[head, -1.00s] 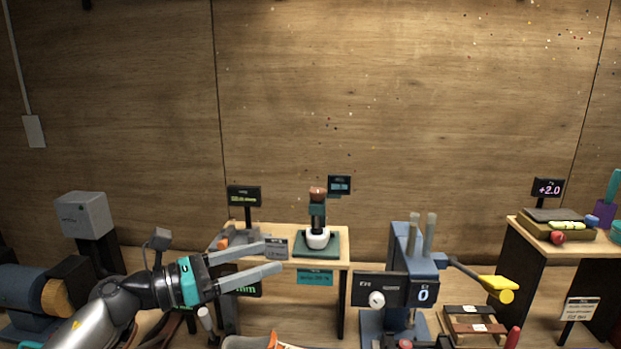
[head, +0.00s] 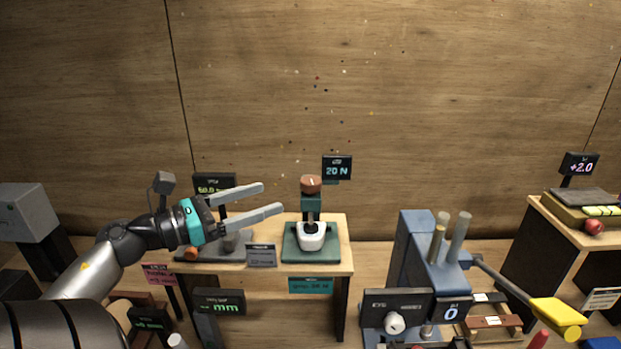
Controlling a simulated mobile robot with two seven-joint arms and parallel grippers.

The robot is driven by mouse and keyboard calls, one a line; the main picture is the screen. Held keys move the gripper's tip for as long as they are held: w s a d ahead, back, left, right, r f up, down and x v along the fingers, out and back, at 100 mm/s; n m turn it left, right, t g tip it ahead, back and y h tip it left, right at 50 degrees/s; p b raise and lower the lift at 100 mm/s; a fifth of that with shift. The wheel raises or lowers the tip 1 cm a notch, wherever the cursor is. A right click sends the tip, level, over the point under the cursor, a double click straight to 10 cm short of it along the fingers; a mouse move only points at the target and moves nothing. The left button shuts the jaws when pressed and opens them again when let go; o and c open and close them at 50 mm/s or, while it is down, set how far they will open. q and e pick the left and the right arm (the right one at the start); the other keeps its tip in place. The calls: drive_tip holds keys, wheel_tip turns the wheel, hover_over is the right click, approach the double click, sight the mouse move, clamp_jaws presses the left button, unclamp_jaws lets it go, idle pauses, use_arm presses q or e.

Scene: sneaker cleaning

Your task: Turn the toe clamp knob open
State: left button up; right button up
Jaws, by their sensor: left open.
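A green stand (head: 290,257) on the small wooden bench carries a post with a round brown knob (head: 311,185) on top and a white cup-like part (head: 311,237) below. I cannot read any label naming the toe clamp knob. My left gripper (head: 273,198) comes in from the left with its two grey fingers apart and empty. Its fingertips are left of the brown knob in the picture, apart from it. A white round knob (head: 394,323) sits on the dark panel of a blue machine (head: 415,250). My right gripper is out of view.
A small display (head: 337,168) reading 20 N stands behind the brown knob. Another display (head: 214,184) is partly hidden behind my left gripper. A yellow-ended lever (head: 556,312) sticks out right of the blue machine. The wooden bench (head: 342,250) has bare space at its right edge.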

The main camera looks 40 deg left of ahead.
sight(302, 185)
use_arm(q)
drive_tip(key=p+x, duration=0.2)
drive_tip(key=x, duration=0.7)
drive_tip(key=shift+w, duration=0.15)
drive_tip(key=shift+w+d, duration=0.2)
drive_tip(key=shift+w, duration=0.7)
clamp_jaws()
